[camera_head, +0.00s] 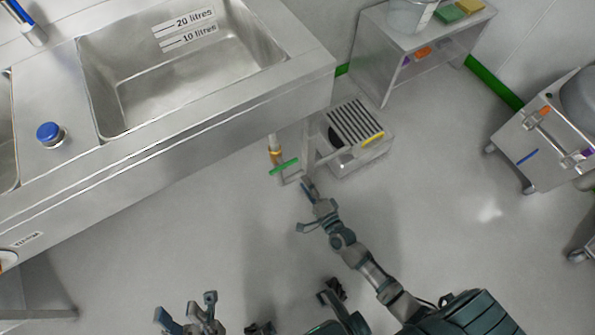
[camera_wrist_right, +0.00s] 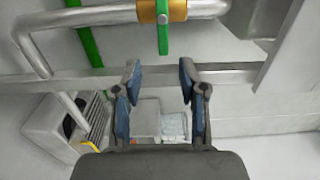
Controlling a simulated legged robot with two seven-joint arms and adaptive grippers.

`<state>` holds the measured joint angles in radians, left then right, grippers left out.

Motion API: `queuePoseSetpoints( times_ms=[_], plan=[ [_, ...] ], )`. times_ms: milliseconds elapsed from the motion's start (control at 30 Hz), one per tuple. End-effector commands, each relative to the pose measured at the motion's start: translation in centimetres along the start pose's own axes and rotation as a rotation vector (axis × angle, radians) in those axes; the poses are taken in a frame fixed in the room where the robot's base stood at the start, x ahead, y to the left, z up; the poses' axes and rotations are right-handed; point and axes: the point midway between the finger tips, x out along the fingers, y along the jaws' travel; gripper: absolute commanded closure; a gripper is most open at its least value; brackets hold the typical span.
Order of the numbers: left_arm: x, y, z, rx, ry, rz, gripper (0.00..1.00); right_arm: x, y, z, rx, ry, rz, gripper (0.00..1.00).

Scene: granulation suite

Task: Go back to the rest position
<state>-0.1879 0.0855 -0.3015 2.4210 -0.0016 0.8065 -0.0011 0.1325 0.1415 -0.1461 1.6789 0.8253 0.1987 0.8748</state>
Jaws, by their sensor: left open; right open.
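My right gripper (camera_head: 303,208) reaches out over the floor, near the pipework beside the sink unit. Its fingers are apart and nothing is between them. In the right wrist view the open right gripper (camera_wrist_right: 160,75) faces a metal rail, below the valve. The green valve handle (camera_head: 284,166) sits on a pipe under the sink; it also shows in the right wrist view (camera_wrist_right: 163,30), beyond the fingertips, apart from them. My left gripper (camera_head: 187,307) is at the bottom edge of the head view, open and empty over bare floor.
The steel sink (camera_head: 190,65) fills the upper left, with a blue knob (camera_head: 50,133) on its top. A grated floor unit (camera_head: 357,133) stands just beyond my right gripper. A steel table (camera_head: 400,45) and a wheeled unit (camera_head: 545,145) stand right. The middle floor is clear.

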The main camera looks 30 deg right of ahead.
Motion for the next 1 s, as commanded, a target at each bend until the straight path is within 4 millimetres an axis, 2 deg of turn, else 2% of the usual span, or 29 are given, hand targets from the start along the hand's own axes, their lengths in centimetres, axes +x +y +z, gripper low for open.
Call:
queuePoseSetpoints(
  times_ms=[100, 200, 800, 867, 933, 967, 1000],
  plan=[
    [0.0, 0.0, 0.0, 0.000, 0.000, 0.000, 0.54, -1.5, 0.1, -0.1, 0.000, -0.001, 0.001, 0.58],
    [0.0, 0.0, 0.0, 0.000, 0.000, 0.000, 0.54, -2.1, 0.1, -0.1, 0.000, -0.001, 0.001, 0.58],
    [0.0, -0.1, 0.2, 0.000, -0.001, -0.001, 0.54, -2.2, -0.1, 0.0, -0.006, 0.000, -0.004, 0.58],
    [0.0, 0.0, 0.0, 0.000, 0.000, 0.000, 0.54, -2.4, -1.0, 0.2, -0.037, 0.001, -0.027, 0.58],
    [0.0, 0.0, 0.0, 0.000, 0.000, 0.000, 0.54, -2.9, -3.1, 0.9, -0.120, 0.007, -0.087, 0.58],
    [0.0, 0.0, 0.0, 0.000, 0.000, 0.000, 0.54, -3.2, -4.5, 1.3, -0.172, 0.013, -0.125, 0.58],
    [0.0, 0.0, 0.0, 0.000, 0.000, 0.000, 0.54, -3.9, -6.8, 2.0, -0.256, 0.025, -0.188, 0.58]
  ],
)
